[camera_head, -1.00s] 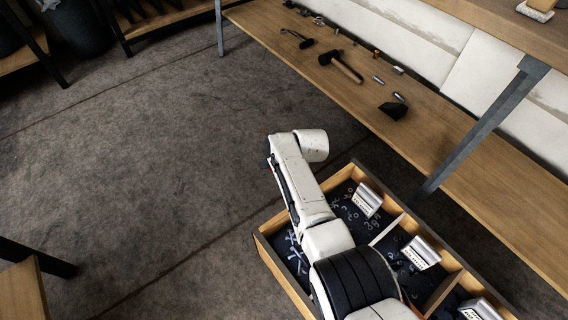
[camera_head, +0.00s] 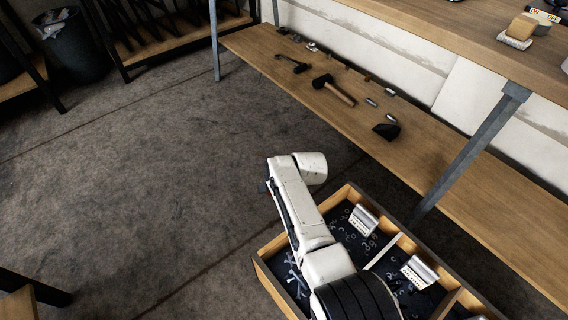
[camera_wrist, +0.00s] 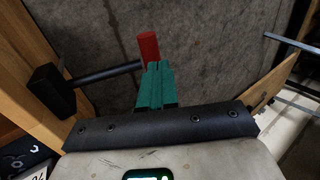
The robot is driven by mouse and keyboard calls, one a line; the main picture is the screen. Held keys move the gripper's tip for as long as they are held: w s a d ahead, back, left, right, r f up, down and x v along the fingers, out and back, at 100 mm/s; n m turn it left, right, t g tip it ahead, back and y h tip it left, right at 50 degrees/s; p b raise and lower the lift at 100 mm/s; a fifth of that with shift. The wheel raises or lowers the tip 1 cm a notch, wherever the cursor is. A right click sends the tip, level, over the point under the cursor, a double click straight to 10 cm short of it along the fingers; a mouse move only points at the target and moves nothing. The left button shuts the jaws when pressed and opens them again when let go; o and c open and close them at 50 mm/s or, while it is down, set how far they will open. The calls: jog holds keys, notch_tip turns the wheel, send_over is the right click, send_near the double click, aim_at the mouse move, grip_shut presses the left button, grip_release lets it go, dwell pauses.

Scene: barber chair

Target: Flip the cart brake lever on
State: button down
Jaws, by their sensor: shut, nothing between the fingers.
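In the wrist view, a lever shows with a black block (camera_wrist: 50,90) against a wooden side at the left. Its black rod (camera_wrist: 108,72) runs right to an upright red cylinder (camera_wrist: 149,46). My gripper (camera_wrist: 155,68) has green fingers, shut and empty, right at the lower end of the red cylinder. I cannot tell whether they touch it. My arm hides part of the cart, and the lever cannot be made out there.
A low wooden shelf (camera_head: 450,165) with a hammer (camera_head: 333,90) and other small tools runs behind the cart. A grey metal leg (camera_head: 470,150) stands close behind the cart. The carpeted floor (camera_head: 130,190) at left is open.

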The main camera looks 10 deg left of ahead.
notch_tip(320, 180, up, 12)
jog(key=s+d+p, duration=0.2)
jog(key=d+p, duration=0.1)
jog(key=p, duration=0.5)
jog(key=shift+p, duration=0.4)
jog(key=shift+s, duration=0.1)
